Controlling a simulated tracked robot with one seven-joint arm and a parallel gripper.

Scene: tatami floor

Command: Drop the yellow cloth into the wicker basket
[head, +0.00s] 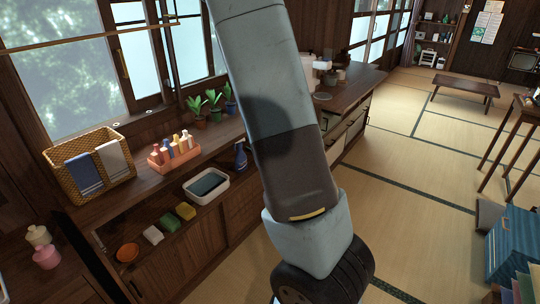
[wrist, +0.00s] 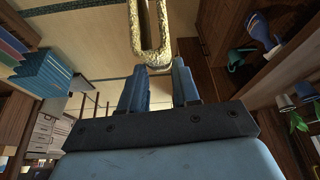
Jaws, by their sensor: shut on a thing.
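My gripper (wrist: 157,68) shows in the wrist view with its two blue fingers closed on a mottled golden-yellow, looped piece, which looks like the yellow cloth (wrist: 138,30). The cloth extends beyond the fingertips, with a narrow gap between its two long sides. In the head view my arm hides the gripper and the cloth. The wicker basket (head: 60,150) stands on the wooden counter at the left, under the window. A blue striped towel (head: 84,174) and a white towel (head: 113,158) hang over its front rim. I cannot make out the basket in the wrist view.
A salmon crate of bottles (head: 160,167), potted plants (head: 214,113) and a blue spray bottle (head: 240,156) stand right of the basket. A white tub (head: 222,189), yellow sponge (head: 185,211), green sponge (head: 170,222) and orange dish (head: 127,252) sit in front. Tatami floor at right is mostly open.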

